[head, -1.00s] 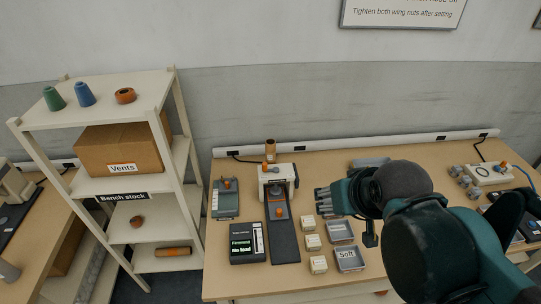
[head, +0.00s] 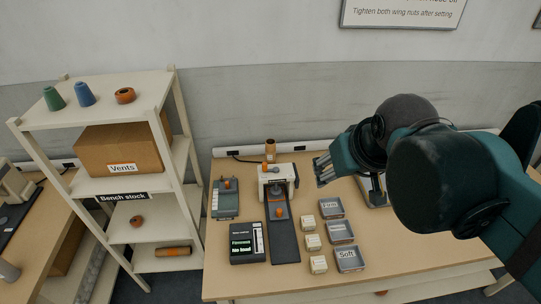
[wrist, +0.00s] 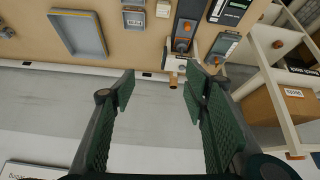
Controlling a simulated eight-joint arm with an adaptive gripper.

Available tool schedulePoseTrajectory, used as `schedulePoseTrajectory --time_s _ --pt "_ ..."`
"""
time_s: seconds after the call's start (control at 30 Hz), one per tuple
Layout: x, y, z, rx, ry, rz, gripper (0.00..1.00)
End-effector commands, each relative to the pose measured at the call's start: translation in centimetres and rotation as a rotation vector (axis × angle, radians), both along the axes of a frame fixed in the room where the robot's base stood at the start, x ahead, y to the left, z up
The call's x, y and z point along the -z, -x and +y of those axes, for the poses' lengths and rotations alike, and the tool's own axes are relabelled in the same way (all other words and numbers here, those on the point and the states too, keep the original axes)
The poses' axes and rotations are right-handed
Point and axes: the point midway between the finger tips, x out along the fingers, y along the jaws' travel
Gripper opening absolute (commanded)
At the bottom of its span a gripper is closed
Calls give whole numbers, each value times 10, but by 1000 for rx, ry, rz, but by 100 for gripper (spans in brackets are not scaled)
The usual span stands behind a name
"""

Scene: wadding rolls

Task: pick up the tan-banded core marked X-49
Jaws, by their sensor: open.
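A brown tube-shaped core (head: 270,147) stands upright behind the white-and-grey bench machine (head: 277,181). In the wrist view a brown tube (wrist: 173,78), apparently the same one, shows beyond the machine, between my fingers in the picture but apart from them. No X-49 mark or tan band can be read in either view. An orange-brown roll (head: 173,251) lies on the lower shelf, its marking also unreadable. My gripper (head: 321,170) is above the bench, right of the machine. In the wrist view it (wrist: 158,92) is open, with nothing between its fingers.
Three cream blocks (head: 312,242) and small grey trays (head: 339,231), some labelled Firm and Soft, sit right of the machine's dark strip. A dark display box (head: 247,243) is left of it. A larger grey tray (wrist: 78,35) shows in the wrist view. The shelf unit (head: 157,185) stands left.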

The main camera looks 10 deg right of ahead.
Motion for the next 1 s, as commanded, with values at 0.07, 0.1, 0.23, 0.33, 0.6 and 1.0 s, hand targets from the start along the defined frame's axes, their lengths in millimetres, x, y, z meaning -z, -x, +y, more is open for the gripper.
schedulePoseTrajectory --time_s 0.07,0.1,0.23,0.33,0.6,1.0 --pt "-8 -10 1 -23 13 12 45" --pt "-12 -16 2 -35 20 19 45" --pt "-24 -35 5 -83 47 44 45" --pt "-33 -51 7 -120 66 65 45" --pt "-52 -94 13 -222 116 118 45" --pt "-71 -164 25 -380 182 193 45"
